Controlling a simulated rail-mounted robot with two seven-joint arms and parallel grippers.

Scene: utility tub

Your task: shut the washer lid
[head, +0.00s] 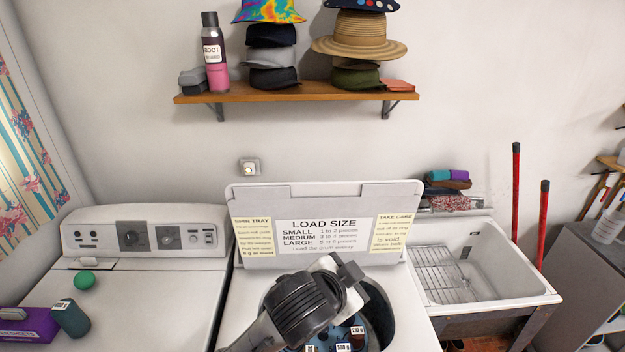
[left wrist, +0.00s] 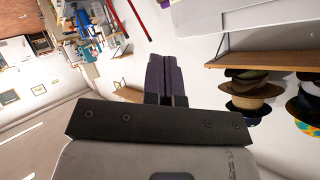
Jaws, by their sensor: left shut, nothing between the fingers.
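The washer lid (head: 410,225) stands open and upright behind the washer's round opening (head: 383,318). It carries a white load-size label (head: 324,236) and pale yellow notes. My left gripper (head: 348,270) is in front of the lid, over the opening, and hides part of both. Its fingers are together with nothing between them, as the left wrist view (left wrist: 165,78) also shows. Contact with the lid cannot be told. A pale panel, likely the lid (left wrist: 245,14), shows at the top of the left wrist view. My right gripper is not in view.
A dryer (head: 140,285) stands at left with a green ball (head: 84,280) and a dark green bottle (head: 71,317) on top. A utility sink (head: 490,262) is at right. A shelf (head: 290,94) with hats is on the wall above. Labelled dark items (head: 343,347) show inside the washer.

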